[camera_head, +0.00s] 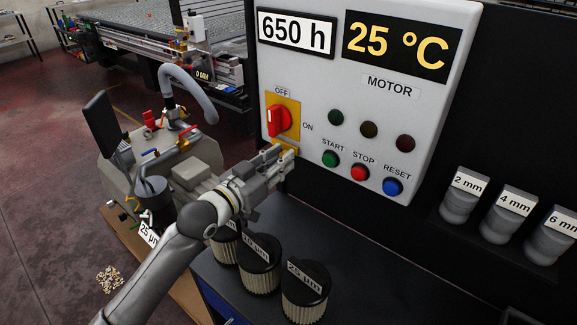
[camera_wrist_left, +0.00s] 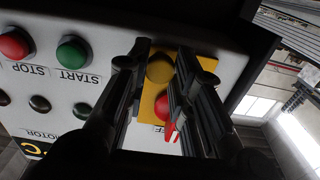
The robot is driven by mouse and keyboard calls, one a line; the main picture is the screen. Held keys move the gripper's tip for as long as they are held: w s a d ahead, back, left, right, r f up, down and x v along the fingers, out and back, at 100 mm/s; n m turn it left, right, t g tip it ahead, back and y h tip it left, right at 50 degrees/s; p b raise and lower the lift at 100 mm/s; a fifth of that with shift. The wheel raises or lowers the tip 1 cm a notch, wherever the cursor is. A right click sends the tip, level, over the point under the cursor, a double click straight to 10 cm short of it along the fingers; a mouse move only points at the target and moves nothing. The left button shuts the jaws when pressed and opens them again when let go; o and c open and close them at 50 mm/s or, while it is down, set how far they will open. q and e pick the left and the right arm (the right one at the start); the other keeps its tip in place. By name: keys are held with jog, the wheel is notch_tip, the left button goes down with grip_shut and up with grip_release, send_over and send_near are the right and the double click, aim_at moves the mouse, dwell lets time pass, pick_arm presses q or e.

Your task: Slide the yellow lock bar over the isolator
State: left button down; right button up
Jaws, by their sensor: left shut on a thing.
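The red isolator knob (camera_head: 278,121) sits on a yellow plate (camera_head: 293,107) on the grey control panel, between the OFF and ON labels. The yellow lock bar (camera_head: 286,147) shows just under the knob, partly hidden by my left gripper (camera_head: 279,158). In the left wrist view, a rounded yellow end of the lock bar (camera_wrist_left: 160,68) lies between the fingers, beside the red knob (camera_wrist_left: 163,108). My left gripper is shut on the lock bar. The knob looks uncovered. My right gripper is out of view.
START (camera_head: 330,158), STOP (camera_head: 359,172) and RESET (camera_head: 392,186) buttons are right of the gripper. Black-capped filters (camera_head: 305,283) stand on the dark bench below my left arm. Grey labelled holders (camera_head: 508,213) stand at the right. The pump unit (camera_head: 185,170) is at the left.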

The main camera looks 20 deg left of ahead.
pick_arm(q)
jog(key=shift+w+a, duration=0.15)
jog(key=shift+a, duration=0.3)
jog(key=c, duration=1.2)
grip_release()
jog(key=v, duration=1.2)
